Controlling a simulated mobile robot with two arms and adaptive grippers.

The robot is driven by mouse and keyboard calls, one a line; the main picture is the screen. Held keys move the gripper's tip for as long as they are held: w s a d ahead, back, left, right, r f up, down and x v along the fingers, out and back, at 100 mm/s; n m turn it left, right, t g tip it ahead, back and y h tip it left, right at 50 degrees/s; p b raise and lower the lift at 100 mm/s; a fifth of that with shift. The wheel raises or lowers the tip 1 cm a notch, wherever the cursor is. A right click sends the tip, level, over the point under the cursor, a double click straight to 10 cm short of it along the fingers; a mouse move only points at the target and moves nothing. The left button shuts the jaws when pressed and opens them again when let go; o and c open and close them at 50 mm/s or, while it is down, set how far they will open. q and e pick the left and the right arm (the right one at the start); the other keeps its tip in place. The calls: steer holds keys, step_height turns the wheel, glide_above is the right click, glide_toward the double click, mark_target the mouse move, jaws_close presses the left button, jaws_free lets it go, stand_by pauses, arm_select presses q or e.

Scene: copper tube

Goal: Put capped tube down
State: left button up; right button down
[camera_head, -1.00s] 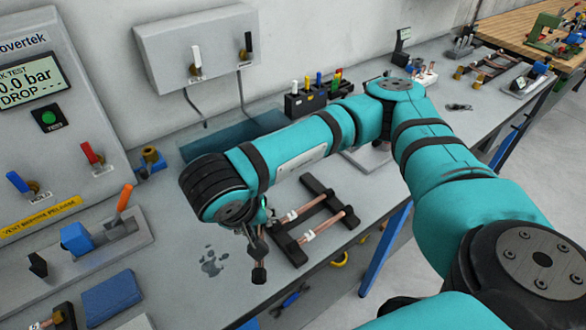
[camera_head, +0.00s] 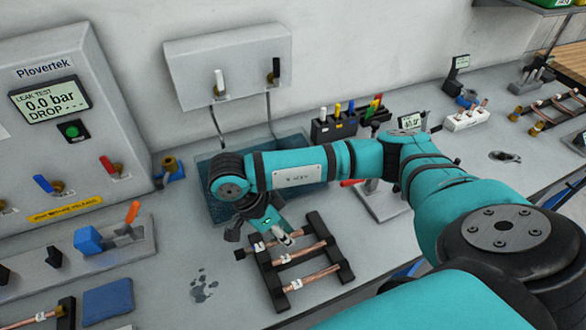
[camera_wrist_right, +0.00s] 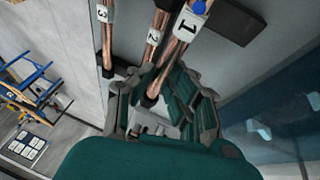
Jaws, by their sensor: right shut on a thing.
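My right gripper (camera_head: 268,228) is over the back-left part of a dark rack (camera_head: 315,221) in the head view. In the wrist view it (camera_wrist_right: 160,102) is shut on a copper tube with a white label "1" (camera_wrist_right: 187,27); a blue piece shows by that label. The copper tubes labelled "2" (camera_wrist_right: 153,38) and "3" (camera_wrist_right: 106,35) lie beside it, roughly parallel. The head view shows copper tubes (camera_head: 318,274) lying across the rack bars. The arm and gripper partly hide the held tube there, so I cannot tell whether it touches the rack. My left gripper is out of view.
A blue-grey tray (camera_head: 209,203) lies behind the gripper. A black holder with coloured items (camera_head: 334,127) stands behind my arm. Bench right of the rack is clear.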

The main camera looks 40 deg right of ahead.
steer(key=w+d, duration=0.1)
steer(key=d, duration=0.1)
steer(key=w+d+p, duration=0.1)
steer(key=w+d, duration=0.2)
steer(key=d, duration=0.1)
steer(key=shift+w+f, duration=0.3)
steer(key=shift+w, duration=0.05)
steer(key=shift+w+d, duration=0.1)
steer(key=shift+w, duration=0.1)
steer(key=shift+f+p, duration=0.35)
steer(key=shift+p, duration=0.2)
step_height(320, 180, down, 2)
steer(key=shift+f+p, duration=0.1)
steer(key=shift+p, duration=0.5)
steer(key=shift+f, duration=0.35)
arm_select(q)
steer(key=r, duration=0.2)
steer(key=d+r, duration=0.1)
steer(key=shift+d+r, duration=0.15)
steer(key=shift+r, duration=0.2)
arm_select(e)
steer(key=shift+f, duration=0.1)
